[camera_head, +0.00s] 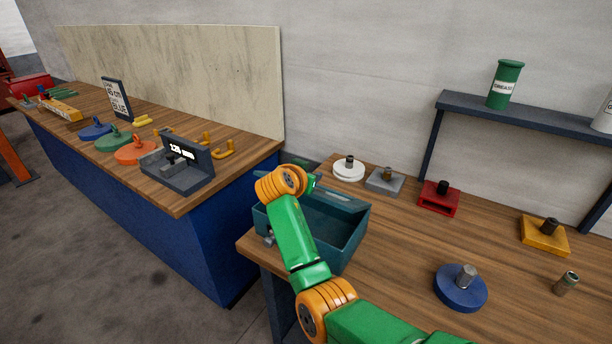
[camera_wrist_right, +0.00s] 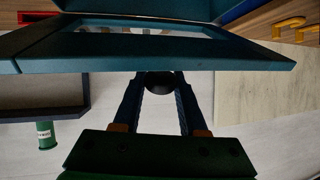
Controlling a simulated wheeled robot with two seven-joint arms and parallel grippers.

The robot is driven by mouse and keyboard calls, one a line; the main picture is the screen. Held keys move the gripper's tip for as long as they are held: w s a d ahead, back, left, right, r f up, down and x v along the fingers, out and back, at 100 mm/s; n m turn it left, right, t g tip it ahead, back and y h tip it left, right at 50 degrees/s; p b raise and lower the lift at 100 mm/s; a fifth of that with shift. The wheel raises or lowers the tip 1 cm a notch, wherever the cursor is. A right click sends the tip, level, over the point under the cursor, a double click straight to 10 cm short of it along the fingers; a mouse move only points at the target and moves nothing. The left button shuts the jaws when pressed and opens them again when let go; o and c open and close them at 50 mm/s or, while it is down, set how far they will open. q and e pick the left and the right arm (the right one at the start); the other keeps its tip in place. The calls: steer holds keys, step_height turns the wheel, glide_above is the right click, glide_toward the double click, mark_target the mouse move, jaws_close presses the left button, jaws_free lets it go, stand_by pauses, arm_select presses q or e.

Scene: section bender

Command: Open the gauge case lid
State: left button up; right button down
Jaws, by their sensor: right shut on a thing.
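The teal gauge case (camera_head: 352,242) stands at the left end of the right-hand bench, and its dark inside shows from above. In the right wrist view, the case lid (camera_wrist_right: 60,52) is a teal frame with a window in it, lying across the picture. A round black knob (camera_wrist_right: 160,82) is at the lid's near edge. My right gripper (camera_wrist_right: 160,88) is shut on this knob, one finger on each side. In the head view my green and orange right arm crosses the case and hides part of it, including the grip. The lid's exact angle is unclear. My left gripper is out of view.
A shelf (camera_head: 540,116) holds a green can (camera_head: 505,84). The left bench (camera_head: 225,170) is across a gap.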

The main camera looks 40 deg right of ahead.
steer(key=shift+w+d+r, duration=0.1)
steer(key=shift+d+r, duration=0.1)
steer(key=shift+r, duration=0.05)
steer(key=c, duration=0.6)
jaws_free()
steer(key=shift+c, duration=0.2)
steer(key=shift+o, duration=0.9)
steer(key=shift+f, duration=0.1)
steer(key=b+v, duration=0.2)
steer(key=v, duration=0.5)
